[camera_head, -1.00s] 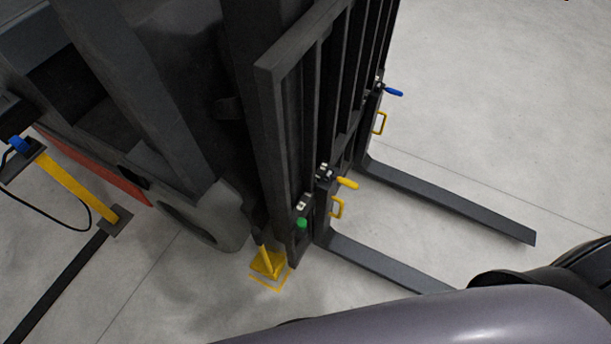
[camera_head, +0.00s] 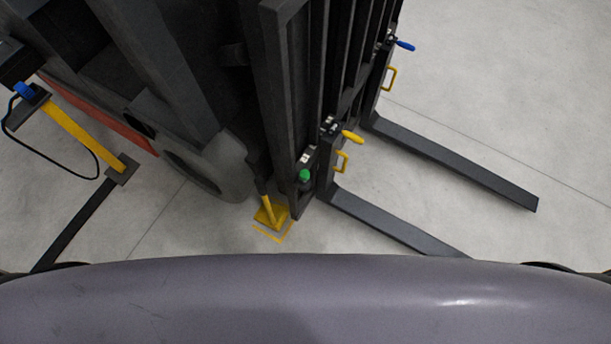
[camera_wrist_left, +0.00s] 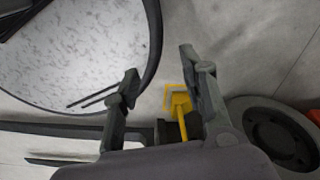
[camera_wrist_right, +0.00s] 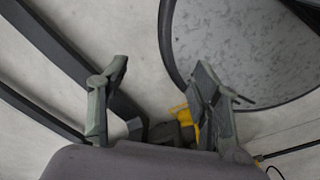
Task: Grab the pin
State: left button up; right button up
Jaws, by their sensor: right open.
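The parked dark forklift carries several handled fittings, and I cannot tell for certain which one is the pin. A green-capped fitting (camera_head: 304,175) sits low at the near edge of the fork carriage. A yellow-handled fitting (camera_head: 352,137) sticks out to its right, and a blue-handled one (camera_head: 405,45) is farther back. My left gripper (camera_wrist_left: 160,78) is open with nothing between its fingers. My right gripper (camera_wrist_right: 160,80) is also open and empty. Neither gripper shows in the head view.
A yellow foot (camera_head: 270,216) stands on the floor by the forklift's wheel (camera_head: 205,165). Two dark forks (camera_head: 400,222) reach right, low over the floor. A yellow post (camera_head: 75,137) with a blue-topped cable stands left. The grey floor at upper right is clear.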

aim_at(304, 173)
jog(key=u, duration=1.35)
jog(key=k+l+u, duration=0.5)
jog(key=k, duration=0.3)
